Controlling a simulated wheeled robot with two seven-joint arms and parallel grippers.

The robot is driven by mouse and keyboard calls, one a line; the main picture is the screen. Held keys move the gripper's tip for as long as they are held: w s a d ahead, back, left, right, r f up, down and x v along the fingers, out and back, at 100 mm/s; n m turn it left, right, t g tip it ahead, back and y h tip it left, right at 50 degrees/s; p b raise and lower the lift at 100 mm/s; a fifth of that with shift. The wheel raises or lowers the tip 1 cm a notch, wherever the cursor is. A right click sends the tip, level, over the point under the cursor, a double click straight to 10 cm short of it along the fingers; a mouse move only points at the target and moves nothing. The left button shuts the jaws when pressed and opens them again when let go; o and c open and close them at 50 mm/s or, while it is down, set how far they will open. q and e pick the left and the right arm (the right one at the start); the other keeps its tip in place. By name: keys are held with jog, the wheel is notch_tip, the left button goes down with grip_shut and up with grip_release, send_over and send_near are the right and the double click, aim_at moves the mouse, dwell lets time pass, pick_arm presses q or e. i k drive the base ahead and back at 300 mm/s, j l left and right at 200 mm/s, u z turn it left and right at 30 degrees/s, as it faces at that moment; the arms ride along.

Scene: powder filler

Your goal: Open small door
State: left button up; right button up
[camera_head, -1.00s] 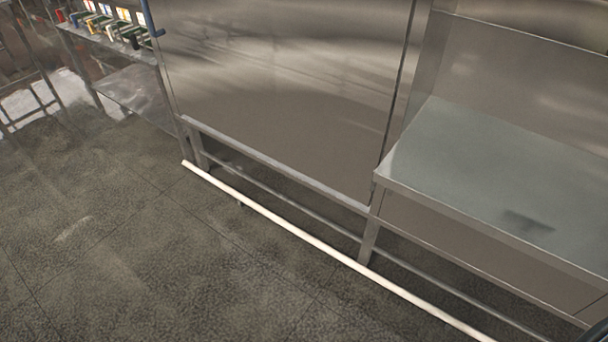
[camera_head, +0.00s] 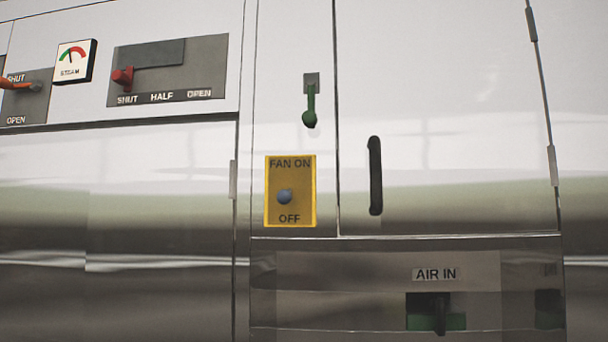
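The small door (camera_head: 450,130) is a tall, shiny steel panel right of centre, and it looks closed. It has a black vertical handle (camera_head: 375,176) near its left edge and hinges (camera_head: 553,166) on its right edge. A green latch lever (camera_head: 310,104) on a small grey plate hangs down on the narrow panel just left of the door. Neither of my grippers shows in the head view.
A yellow fan switch (camera_head: 290,191) with a blue knob sits below the latch. An "AIR IN" lever (camera_head: 438,311) is under the door. A red slider (camera_head: 122,77), a steam gauge (camera_head: 75,61) and an orange lever (camera_head: 18,85) are at upper left.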

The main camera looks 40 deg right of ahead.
aim_at(443, 129)
jog(key=z, duration=2.15)
jog(key=u, duration=0.35)
jog(key=i+l+u, duration=0.15)
jog(key=u, duration=0.2)
jog(key=i+l+u, duration=0.1)
jog(key=l+u, duration=0.45)
jog(key=u, duration=0.2)
jog(key=i+l+u, duration=0.1)
jog(key=l, duration=0.45)
jog(key=i+l, duration=0.1)
jog(key=l, duration=0.45)
jog(key=l+u, duration=0.15)
jog(key=l, duration=0.45)
jog(key=i, duration=0.05)
